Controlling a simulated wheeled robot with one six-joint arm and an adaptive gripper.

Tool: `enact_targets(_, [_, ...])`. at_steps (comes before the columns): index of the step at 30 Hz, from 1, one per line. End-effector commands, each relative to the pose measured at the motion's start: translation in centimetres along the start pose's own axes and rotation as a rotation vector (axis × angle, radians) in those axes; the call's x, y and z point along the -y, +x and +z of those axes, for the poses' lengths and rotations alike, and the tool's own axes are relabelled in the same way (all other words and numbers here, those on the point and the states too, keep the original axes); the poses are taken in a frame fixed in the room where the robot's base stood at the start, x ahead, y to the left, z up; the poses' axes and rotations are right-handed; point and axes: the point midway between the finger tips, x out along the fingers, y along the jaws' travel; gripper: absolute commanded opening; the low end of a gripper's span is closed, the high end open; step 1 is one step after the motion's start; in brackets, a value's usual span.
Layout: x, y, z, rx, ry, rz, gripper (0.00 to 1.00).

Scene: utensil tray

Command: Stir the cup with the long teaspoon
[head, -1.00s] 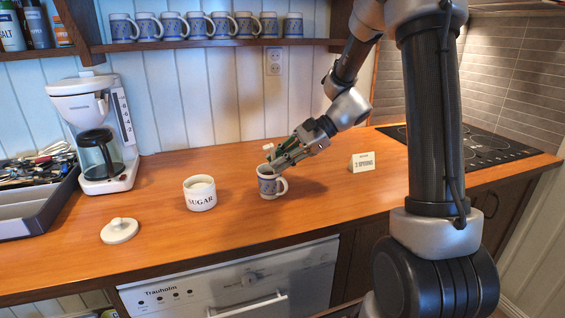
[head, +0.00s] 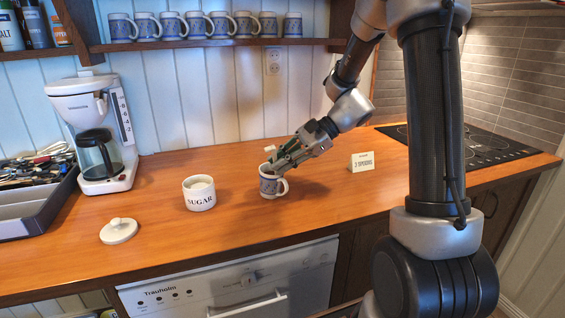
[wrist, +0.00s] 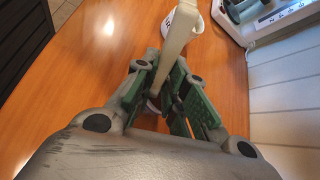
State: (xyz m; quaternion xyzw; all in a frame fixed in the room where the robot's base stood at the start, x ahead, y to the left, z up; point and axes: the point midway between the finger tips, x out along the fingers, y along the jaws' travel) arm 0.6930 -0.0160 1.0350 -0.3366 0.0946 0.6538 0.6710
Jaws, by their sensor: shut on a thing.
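The cup (head: 269,186), a white mug with a blue pattern, stands upright on the wooden counter with its handle to the right. My gripper (head: 277,168) is at the cup's rim, reaching in from the upper right. In the wrist view my gripper (wrist: 168,95) is shut on a long pale handle, which I take for the long teaspoon (wrist: 175,45). The spoon's pale top end (head: 269,148) shows above the fingers in the head view. Its bowl end is hidden by the fingers and the cup. Whether it touches the cup's inside I cannot tell.
An open sugar pot (head: 199,201) stands left of the cup, its lid (head: 119,231) farther left. A coffee maker (head: 88,105) and a utensil tray (head: 40,215) are at the left. A small sign (head: 361,162) stands to the right, before the hob (head: 480,148).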

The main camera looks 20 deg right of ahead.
Motion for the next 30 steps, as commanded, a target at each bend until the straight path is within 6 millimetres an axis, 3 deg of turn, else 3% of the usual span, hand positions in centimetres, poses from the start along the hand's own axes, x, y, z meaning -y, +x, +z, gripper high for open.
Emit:
enact_targets(8, [0.0,-0.1,0.2,0.000,-0.001,0.000,0.00])
enact_targets(30, [0.0,-2.7,6.1,0.001,-0.002,0.000,0.00])
